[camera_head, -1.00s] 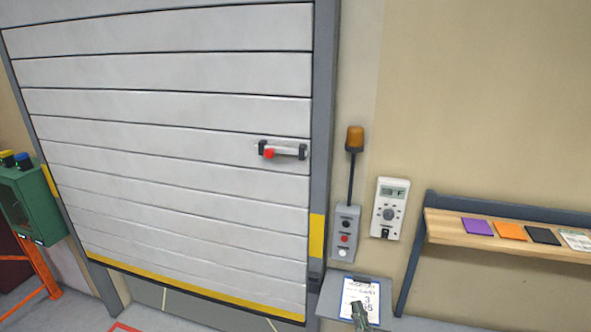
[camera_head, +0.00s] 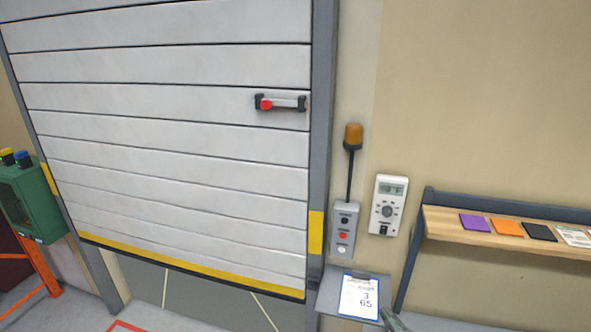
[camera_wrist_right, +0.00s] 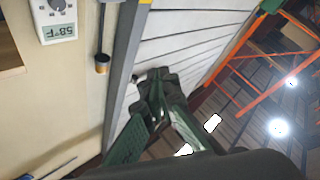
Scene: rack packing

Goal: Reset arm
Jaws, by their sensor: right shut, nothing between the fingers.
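My right gripper (camera_head: 396,322) shows only as a small grey-green tip at the bottom edge of the head view, just right of a clipboard (camera_head: 360,298). In the right wrist view the right gripper (camera_wrist_right: 156,82) has its fingers together with nothing between them, in front of the roller door (camera_wrist_right: 185,45). In the head view the pale slatted roller door (camera_head: 165,125) is partly raised, with a gap under its yellow bottom edge. My left gripper is not in view.
A control box (camera_head: 343,232) with buttons, an orange beacon (camera_head: 353,137) and a thermostat (camera_head: 388,205) are on the wall right of the door. A wooden shelf (camera_head: 480,234) with coloured cards stands right. A green cabinet (camera_head: 30,205) is at left.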

